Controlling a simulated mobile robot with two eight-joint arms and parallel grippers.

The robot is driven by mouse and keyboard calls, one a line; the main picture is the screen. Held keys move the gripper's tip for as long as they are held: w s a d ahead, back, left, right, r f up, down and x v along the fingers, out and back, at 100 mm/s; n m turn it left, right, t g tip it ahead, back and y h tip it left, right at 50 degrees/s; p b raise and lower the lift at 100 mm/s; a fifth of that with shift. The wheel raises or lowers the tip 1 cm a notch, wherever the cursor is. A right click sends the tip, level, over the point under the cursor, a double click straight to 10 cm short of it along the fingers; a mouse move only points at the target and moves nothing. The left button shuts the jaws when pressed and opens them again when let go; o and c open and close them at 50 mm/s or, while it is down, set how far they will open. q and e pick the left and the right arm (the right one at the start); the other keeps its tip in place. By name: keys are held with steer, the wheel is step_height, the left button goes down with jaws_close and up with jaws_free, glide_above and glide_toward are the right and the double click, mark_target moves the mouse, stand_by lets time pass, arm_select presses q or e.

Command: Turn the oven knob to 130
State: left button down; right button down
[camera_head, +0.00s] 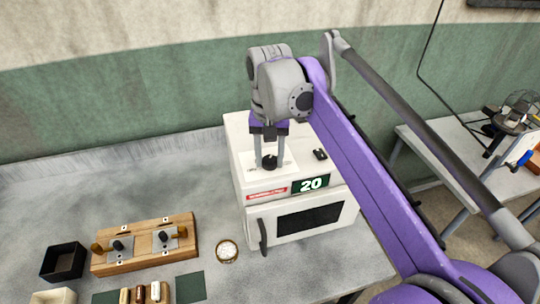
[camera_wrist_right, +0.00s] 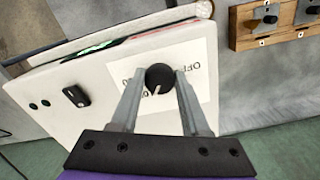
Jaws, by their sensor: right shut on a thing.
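The white oven (camera_head: 237,160) stands on the grey counter, with a dark door window and a display reading 20 (camera_head: 311,184). The black round oven knob (camera_head: 269,162) sits on a white label on the oven's top. My right gripper (camera_head: 269,158) points down from above, its two fingers shut on the knob. Part of the label's lettering is hidden by the fingers. My left gripper is not in view.
A small black switch (camera_head: 320,154) is on the oven top right of the knob. A wooden board with metal plates (camera_head: 130,262), a black box (camera_head: 63,262) and a round dial (camera_head: 227,251) lie left of the oven. Another table (camera_head: 480,170) stands at right.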

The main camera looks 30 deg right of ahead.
mark_target(268, 159)
steer(key=m, duration=0.5)
steer(key=shift+w+m, duration=0.1)
steer(key=shift+m, duration=0.2)
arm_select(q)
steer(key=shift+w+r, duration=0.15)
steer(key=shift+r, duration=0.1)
arm_select(e)
steer(key=m, duration=0.5)
steer(key=shift+m, duration=0.3)
steer(key=shift+c, duration=1.9)
jaws_free()
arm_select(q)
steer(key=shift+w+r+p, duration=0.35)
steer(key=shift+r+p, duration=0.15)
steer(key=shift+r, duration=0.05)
arm_select(e)
step_height(268, 159, up, 11)
